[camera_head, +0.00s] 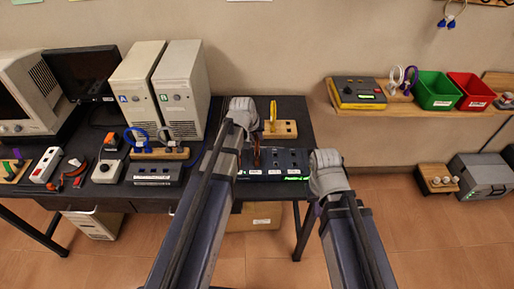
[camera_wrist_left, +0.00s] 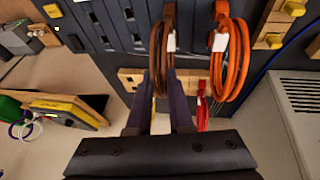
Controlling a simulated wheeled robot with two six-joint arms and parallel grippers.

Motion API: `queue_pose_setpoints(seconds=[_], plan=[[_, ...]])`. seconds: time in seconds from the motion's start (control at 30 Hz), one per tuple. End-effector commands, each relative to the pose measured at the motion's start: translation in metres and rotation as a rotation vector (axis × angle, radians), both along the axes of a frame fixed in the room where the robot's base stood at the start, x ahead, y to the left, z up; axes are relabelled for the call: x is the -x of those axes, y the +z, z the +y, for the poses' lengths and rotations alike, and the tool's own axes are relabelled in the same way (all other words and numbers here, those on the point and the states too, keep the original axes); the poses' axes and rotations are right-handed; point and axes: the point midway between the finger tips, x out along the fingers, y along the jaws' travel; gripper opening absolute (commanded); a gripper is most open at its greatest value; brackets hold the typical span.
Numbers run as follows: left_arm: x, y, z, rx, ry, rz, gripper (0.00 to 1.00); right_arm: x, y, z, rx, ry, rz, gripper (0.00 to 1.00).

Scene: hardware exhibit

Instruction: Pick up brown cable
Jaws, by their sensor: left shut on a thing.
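A looped brown cable (camera_wrist_left: 162,48) with a white tag hangs in front of a dark panel in the left wrist view. My left gripper (camera_wrist_left: 161,88) is shut on its lower part, one finger on each side. In the head view my left gripper (camera_head: 243,115) is at the dark desk, and its fingers are mostly hidden by its own body and arm. My right gripper (camera_head: 328,172) is at the right end of the desk, apart from the cable; its fingers are not clear.
An orange cable (camera_wrist_left: 230,62) with a white tag hangs close to the right of the brown one. Below it is a red cable (camera_wrist_left: 203,108). A black switch box (camera_head: 272,166) and a wooden block with a yellow cable (camera_head: 281,129) stand on the desk.

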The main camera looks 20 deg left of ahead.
Motion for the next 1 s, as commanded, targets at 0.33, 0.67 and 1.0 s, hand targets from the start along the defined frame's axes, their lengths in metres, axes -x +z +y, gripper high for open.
queue_pose_setpoints(seconds=[0.33, 0.67, 1.0], plan=[[0.000, 0.003, 0.000, 0.000, 0.000, 0.000, 0.00, 0.000, 0.003, 0.000, 0.000, 0.000, 0.000, 0.00], [0.000, 0.036, 0.000, 0.000, 0.000, 0.000, 0.00, 0.000, 0.036, 0.000, 0.000, 0.001, 0.000, 0.00], [0.000, 0.089, 0.000, 0.000, 0.000, 0.000, 0.00, 0.000, 0.089, 0.000, 0.000, 0.002, 0.000, 0.00]])
